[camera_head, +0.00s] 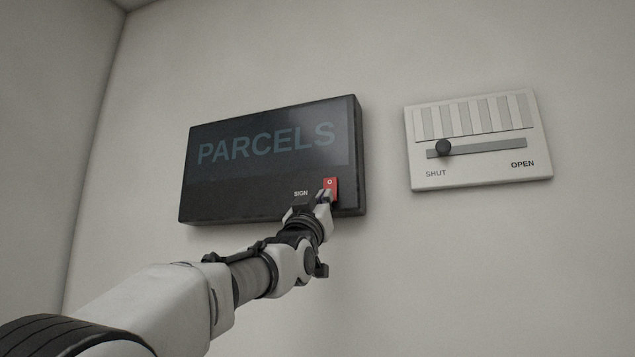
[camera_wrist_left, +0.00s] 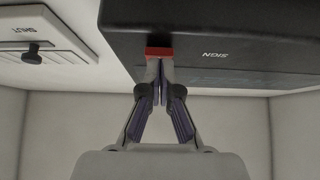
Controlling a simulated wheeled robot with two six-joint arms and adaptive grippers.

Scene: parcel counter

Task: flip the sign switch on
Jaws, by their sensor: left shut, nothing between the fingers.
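The sign switch (camera_head: 331,185) is a small red rocker with an "O" at its top, low on the right of the dark PARCELS sign box (camera_head: 275,165). The PARCELS lettering is dim. My left gripper (camera_head: 325,199) is shut and empty, with its fingertips at the lower part of the switch and hiding part of it. In the left wrist view the closed fingertips (camera_wrist_left: 158,62) meet the red switch (camera_wrist_left: 158,51); whether they press on it I cannot tell. My right gripper is not in view.
A pale vent panel (camera_head: 480,180) marked SHUT and OPEN hangs on the wall to the right, its dark slider knob (camera_head: 443,147) at the SHUT end. The wall (camera_head: 430,270) below is clear.

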